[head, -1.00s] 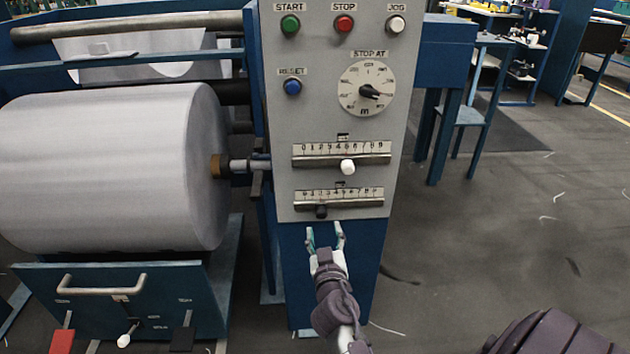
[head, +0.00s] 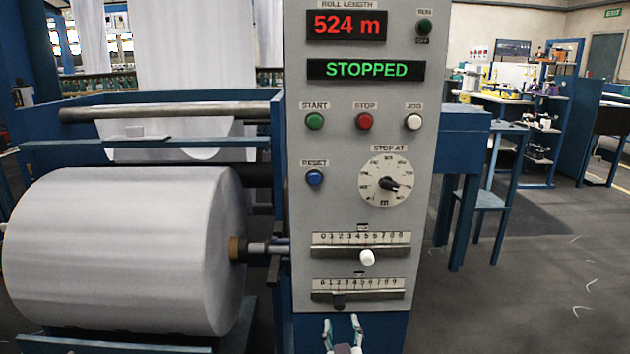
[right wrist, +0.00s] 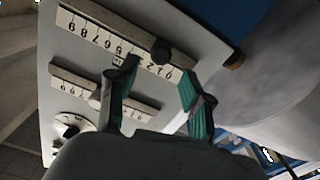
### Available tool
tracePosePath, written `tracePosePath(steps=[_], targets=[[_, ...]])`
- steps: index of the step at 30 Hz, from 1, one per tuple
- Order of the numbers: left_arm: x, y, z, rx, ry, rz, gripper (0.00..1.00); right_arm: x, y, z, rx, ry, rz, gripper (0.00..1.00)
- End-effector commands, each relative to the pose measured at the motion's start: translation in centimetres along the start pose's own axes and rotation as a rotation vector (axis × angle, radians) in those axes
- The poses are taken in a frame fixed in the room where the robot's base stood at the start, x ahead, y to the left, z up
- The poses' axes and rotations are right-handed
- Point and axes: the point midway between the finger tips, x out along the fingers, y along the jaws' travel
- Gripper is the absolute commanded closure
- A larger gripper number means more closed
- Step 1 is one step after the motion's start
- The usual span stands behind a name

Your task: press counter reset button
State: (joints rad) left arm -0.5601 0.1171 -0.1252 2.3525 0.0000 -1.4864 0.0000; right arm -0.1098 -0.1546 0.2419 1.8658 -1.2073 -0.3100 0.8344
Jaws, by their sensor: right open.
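The blue RESET button (head: 314,177) sits on the grey control panel (head: 340,215), left of the STOP AT dial (head: 386,184) and below the green START button (head: 314,121). The red display (head: 346,25) reads 524 m, and the green one (head: 365,69) reads STOPPED. My right gripper (head: 342,325) is open and empty at the bottom of the head view, below the lower slider and well below the RESET button. In the right wrist view its two fingers (right wrist: 157,95) stand apart in front of the slider scales. The RESET button is not visible there. My left gripper is not seen.
Two slider scales with a white knob (head: 367,257) and a black knob (head: 338,299) lie between my right gripper and the buttons. A large white roll (head: 125,250) is at left, its shaft close to the panel. Open floor lies at right.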

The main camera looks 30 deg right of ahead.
Motion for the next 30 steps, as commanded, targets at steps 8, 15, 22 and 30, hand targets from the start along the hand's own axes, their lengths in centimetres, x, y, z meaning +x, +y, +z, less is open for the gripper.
tracePosePath(steps=[8, 15, 22, 30], targets=[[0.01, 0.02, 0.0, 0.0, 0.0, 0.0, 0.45, 0.0, 0.0, 0.0, 0.0, 0.0, 0.0, 1.0], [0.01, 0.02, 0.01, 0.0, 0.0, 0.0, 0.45, 0.0, 0.0, 0.0, 0.0, 0.0, 0.0, 1.0], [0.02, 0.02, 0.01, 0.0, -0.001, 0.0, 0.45, -0.01, 0.0, 0.01, 0.0, 0.0, 0.0, 1.0], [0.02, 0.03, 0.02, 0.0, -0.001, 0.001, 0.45, 0.0, 0.0, 0.0, 0.0, 0.0, 0.0, 1.0]])
